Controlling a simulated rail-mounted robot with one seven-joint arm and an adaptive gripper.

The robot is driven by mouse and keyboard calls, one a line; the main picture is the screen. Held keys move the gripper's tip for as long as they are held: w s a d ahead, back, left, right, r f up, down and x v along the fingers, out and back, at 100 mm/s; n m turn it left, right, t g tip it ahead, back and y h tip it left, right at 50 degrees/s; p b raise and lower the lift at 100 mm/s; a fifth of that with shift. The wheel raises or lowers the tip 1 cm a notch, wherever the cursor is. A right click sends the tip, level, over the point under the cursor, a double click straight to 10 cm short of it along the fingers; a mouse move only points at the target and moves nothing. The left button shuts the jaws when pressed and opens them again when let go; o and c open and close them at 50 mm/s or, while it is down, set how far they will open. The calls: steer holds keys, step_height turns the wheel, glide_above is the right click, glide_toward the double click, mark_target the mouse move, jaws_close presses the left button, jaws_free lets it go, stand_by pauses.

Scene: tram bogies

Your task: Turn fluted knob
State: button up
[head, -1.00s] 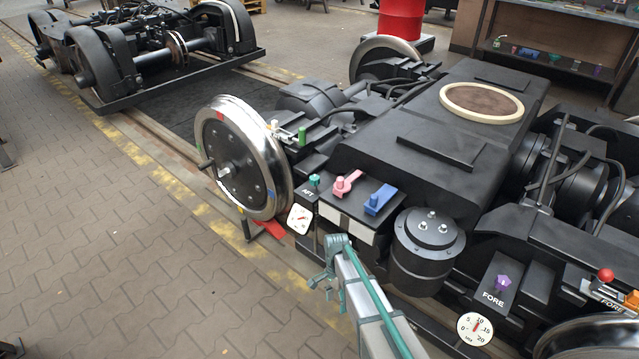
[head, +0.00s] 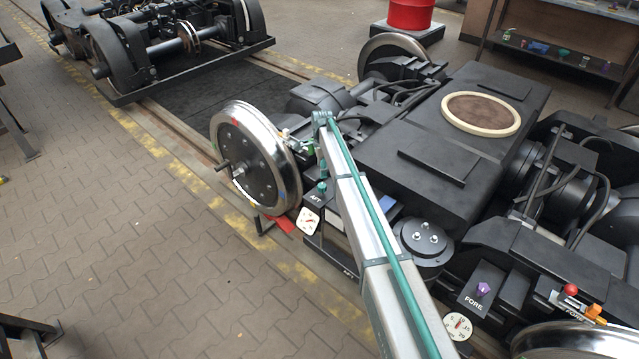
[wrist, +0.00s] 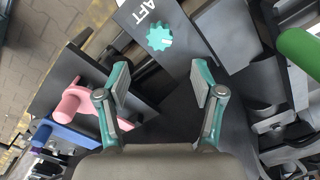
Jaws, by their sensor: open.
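A teal fluted knob (wrist: 159,37) sits on a dark plate marked AFT, ahead of my gripper in the wrist view. A pale mark shows on its face. In the head view the teal knob (head: 321,187) stands beside the left side of my arm, above a white dial (head: 308,221). My gripper (wrist: 160,82) is open and empty, with its two fingers apart and the knob in line with the gap, beyond the fingertips. They do not visibly touch it. A purple knob (head: 483,289) stands on the FORE plate.
A pink lever (wrist: 72,104) and a blue lever (wrist: 62,136) lie left of my gripper in the wrist view. A green handle (wrist: 298,50) is at right. In the head view a large wheel (head: 255,155) stands left of the AFT plate.

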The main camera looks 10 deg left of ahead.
mark_target(322, 185)
step_height(322, 185, down, 10)
steer(key=shift+r+p, duration=0.25)
steer(key=shift+p, duration=0.35)
steer(key=c, duration=1.1)
steer(key=shift+c, duration=0.2)
steer(key=shift+n, duration=0.4)
